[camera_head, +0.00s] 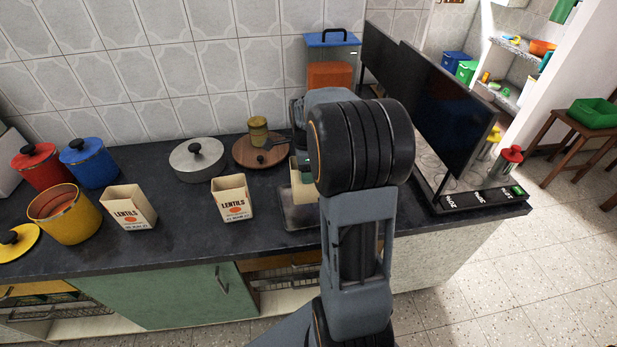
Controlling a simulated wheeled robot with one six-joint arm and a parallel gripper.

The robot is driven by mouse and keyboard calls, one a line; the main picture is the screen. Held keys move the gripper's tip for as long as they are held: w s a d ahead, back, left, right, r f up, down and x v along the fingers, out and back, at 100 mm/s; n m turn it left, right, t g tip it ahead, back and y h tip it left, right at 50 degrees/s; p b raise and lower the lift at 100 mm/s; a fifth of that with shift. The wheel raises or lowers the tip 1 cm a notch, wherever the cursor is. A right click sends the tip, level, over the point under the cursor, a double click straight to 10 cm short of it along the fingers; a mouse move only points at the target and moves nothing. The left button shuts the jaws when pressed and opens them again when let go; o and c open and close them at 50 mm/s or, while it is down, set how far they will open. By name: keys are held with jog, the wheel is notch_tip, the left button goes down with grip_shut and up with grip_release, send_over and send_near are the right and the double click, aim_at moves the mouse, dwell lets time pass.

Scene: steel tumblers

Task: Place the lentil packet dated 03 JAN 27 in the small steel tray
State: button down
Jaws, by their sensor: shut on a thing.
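A cream lentil packet (303,192) is at my gripper (302,168), which is shut on its upper part. It is over or in the small steel tray (296,222); I cannot tell whether its base touches the tray. My arm hides its right side, and its date cannot be read. Two more cream packets marked LENTILS stand upright on the dark counter: a left packet (130,208) and a middle packet (232,198). Their printed dates are too small to read surely. My arm hides most of the gripper and the tray's right part.
A lidded steel pot (197,160) and a round wooden board (259,150) stand behind the packets. Red (38,167), blue (89,163) and yellow (64,213) pots are at the left. A dark upright panel (446,115) stands right of my arm. Bare counter lies between the packets.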

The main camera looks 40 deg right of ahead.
jog(key=f, duration=0.2)
jog(key=d+f, duration=0.1)
jog(key=shift+w+d+f, duration=0.15)
jog(key=shift+w+f, duration=0.05)
jog(key=shift+f, duration=0.7)
jog(key=shift+c, duration=1.3)
grip_release()
